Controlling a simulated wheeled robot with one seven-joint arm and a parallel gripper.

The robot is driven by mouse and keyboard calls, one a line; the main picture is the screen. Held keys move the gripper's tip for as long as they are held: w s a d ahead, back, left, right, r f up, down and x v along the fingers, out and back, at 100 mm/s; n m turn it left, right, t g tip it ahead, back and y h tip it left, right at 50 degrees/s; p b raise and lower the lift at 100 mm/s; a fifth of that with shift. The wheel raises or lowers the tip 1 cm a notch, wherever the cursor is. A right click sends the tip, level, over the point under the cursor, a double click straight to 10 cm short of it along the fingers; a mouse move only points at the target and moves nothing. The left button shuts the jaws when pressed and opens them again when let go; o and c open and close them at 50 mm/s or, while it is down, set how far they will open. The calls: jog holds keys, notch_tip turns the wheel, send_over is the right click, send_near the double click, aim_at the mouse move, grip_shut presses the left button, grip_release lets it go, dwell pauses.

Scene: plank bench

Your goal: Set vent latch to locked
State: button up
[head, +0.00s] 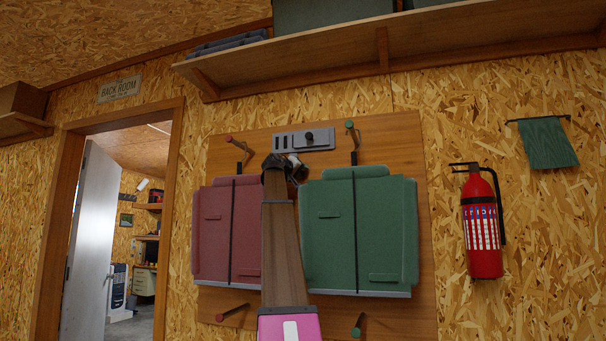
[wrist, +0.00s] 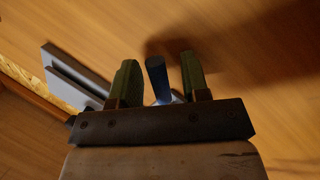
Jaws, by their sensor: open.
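A grey vent latch panel (head: 304,140) with dark slots at its left and a dark round knob (head: 309,137) right of its middle is fixed high on the wooden board. My gripper (head: 286,163) is just below the panel, a little left of the knob. In the wrist view its two green fingers (wrist: 158,78) stand apart. A dark blue-grey peg (wrist: 157,82) shows in the gap between them, with no clear contact. I cannot tell whether this peg is part of the latch. The latch's setting marks are too small to read.
A red padded panel (head: 213,230) and a green padded panel (head: 380,230) hang below on either side of my arm. A red peg (head: 238,143) and a green peg (head: 351,135) stick out nearby. A shelf (head: 400,55) overhangs above. A fire extinguisher (head: 482,225) hangs right.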

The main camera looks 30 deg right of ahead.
jog(key=v, duration=0.9)
